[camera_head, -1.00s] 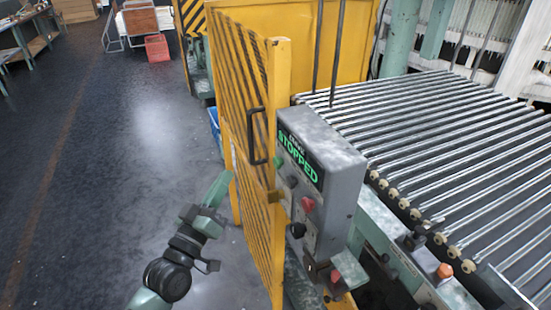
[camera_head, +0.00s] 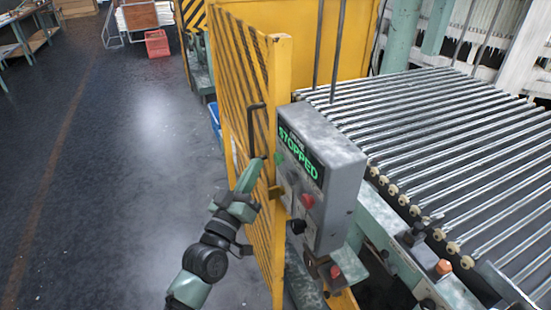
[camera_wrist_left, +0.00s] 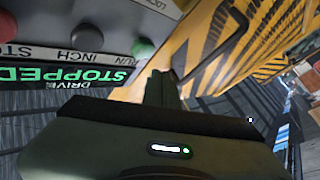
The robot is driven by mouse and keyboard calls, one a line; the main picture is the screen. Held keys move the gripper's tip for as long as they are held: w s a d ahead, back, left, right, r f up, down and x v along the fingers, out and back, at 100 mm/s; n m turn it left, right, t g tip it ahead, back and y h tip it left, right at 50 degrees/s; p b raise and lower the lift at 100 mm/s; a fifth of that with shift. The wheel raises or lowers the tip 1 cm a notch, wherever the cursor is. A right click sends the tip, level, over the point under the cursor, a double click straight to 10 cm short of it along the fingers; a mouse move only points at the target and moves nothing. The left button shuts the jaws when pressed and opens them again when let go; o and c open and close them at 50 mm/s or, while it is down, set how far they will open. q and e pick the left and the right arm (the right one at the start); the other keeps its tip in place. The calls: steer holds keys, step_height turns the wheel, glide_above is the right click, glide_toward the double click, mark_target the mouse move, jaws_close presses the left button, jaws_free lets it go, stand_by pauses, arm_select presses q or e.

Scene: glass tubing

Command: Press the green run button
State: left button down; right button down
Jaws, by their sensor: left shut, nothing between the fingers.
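The green run button (camera_head: 279,158) is at the left end of the button row on the grey control box (camera_head: 345,185). In the left wrist view the green button (camera_wrist_left: 143,47) appears upside down beside the label "RUN". My left gripper (camera_head: 262,164) is shut and empty, its tip close to the green button, next to the yellow gate. In the left wrist view the shut fingers (camera_wrist_left: 161,88) point up just below and right of the button; a small gap seems to show. The display (camera_head: 301,158) reads "STOPPED" in green. My right gripper is not in view.
A red button (camera_head: 307,201) and a black knob (camera_head: 298,227) are lower on the panel. A roller conveyor (camera_head: 440,150) lies right; open floor lies left.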

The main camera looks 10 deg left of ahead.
mark_target(279, 159)
arm_select(q)
steer(key=shift+w+d, duration=0.45)
steer(key=shift+d, duration=0.25)
stand_by(1.6)
steer(key=shift+w+d, duration=0.25)
steer(key=shift+d, duration=0.1)
